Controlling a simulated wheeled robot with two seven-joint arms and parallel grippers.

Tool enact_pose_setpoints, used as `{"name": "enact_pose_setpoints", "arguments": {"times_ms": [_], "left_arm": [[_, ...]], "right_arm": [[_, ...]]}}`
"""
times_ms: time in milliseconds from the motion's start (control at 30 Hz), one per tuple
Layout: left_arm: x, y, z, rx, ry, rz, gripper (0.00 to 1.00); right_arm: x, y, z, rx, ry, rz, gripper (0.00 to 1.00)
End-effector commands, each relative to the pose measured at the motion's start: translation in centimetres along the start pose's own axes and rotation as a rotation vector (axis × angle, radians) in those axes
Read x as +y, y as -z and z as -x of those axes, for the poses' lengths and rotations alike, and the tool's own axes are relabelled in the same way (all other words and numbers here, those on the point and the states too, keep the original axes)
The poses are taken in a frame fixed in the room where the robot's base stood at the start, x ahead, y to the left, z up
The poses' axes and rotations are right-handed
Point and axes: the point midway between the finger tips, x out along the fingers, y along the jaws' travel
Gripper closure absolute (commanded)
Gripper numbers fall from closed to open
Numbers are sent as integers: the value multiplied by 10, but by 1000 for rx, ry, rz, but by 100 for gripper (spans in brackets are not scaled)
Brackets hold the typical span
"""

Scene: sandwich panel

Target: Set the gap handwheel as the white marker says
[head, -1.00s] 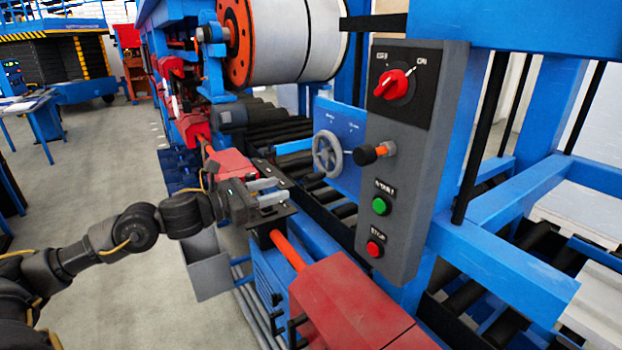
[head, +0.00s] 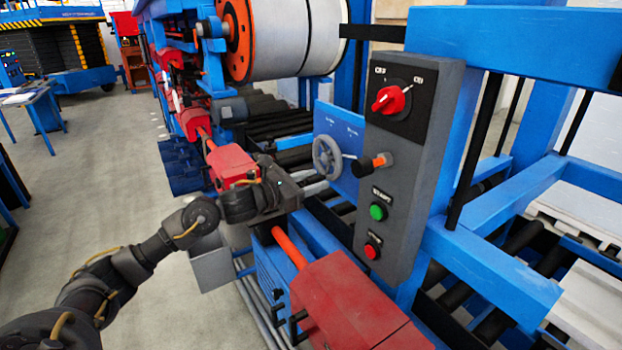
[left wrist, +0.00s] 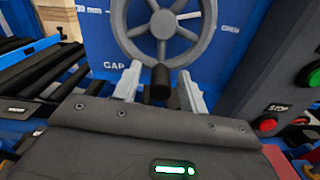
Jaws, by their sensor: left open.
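The grey gap handwheel (head: 327,156) stands on a blue panel (head: 349,128) left of the control box. In the left wrist view the handwheel (left wrist: 164,24) fills the top middle, and its dark handle knob (left wrist: 160,82) hangs at the bottom of the rim. My left gripper (head: 318,184) is just below and in front of the wheel. In the left wrist view its fingers (left wrist: 160,72) are open, one on each side of the knob, with gaps visible. A short white mark (left wrist: 188,16) shows right of the hub. My right gripper is not in view.
Red housings (head: 352,300) and an orange shaft (head: 289,247) lie below my gripper.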

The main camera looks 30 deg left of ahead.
Motion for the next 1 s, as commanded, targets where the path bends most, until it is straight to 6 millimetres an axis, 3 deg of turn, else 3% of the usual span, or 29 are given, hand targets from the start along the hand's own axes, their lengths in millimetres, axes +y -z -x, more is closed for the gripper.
{"name": "enact_pose_setpoints", "arguments": {"times_ms": [167, 500, 1000], "left_arm": [[0, 0, 0, 0, 0, 0, 59], [0, 0, 1, 0, -1, 1, 100], [-2, 0, 1, -1, -2, 48, 100]], "right_arm": [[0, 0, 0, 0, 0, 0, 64], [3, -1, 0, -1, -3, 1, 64], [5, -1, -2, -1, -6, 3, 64]]}}
